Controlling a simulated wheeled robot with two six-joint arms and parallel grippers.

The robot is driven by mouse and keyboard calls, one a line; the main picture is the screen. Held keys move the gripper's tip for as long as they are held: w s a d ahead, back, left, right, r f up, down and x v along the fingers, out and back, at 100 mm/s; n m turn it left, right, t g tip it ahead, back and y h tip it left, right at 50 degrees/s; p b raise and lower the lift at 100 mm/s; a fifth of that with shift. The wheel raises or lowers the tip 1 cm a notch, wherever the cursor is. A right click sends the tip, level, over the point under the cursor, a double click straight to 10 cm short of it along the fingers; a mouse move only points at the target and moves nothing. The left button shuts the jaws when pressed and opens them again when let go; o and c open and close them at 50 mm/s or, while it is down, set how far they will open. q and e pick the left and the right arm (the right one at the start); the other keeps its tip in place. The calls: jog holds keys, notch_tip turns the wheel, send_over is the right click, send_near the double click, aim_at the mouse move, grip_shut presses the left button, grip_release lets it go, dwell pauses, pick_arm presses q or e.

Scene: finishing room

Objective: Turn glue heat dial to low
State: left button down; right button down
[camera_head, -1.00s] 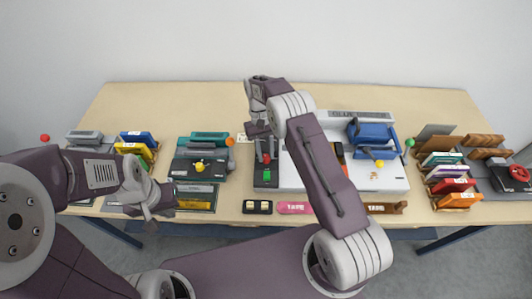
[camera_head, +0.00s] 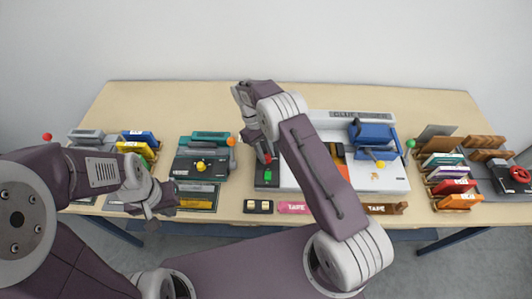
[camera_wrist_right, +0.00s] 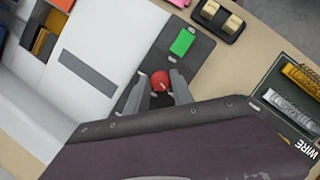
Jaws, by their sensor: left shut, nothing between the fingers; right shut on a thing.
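The white glue machine (camera_head: 393,177), with a label starting "GLUE" along its back, stands right of the table's middle. On a dark panel (camera_wrist_right: 197,62) at its left end are a red round knob (camera_head: 267,159) and a green block (camera_head: 267,174). My right gripper (camera_head: 263,152) reaches down over this panel. In the right wrist view its fingers are on either side of the red knob (camera_wrist_right: 160,81), shut on it. I cannot read any dial marks. My left gripper (camera_head: 153,208) is shut and empty, in front of the table's left part.
A dark unit with a yellow knob (camera_head: 201,166) and an orange knob (camera_head: 232,140) stands left of the panel. A blue device (camera_head: 372,133) sits on the machine's right. A double switch block (camera_head: 258,206) and a pink tape piece (camera_head: 293,207) lie along the front edge. Racks fill both ends.

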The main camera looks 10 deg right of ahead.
jog(key=c, duration=1.1)
grip_release()
jog(key=v, duration=0.9)
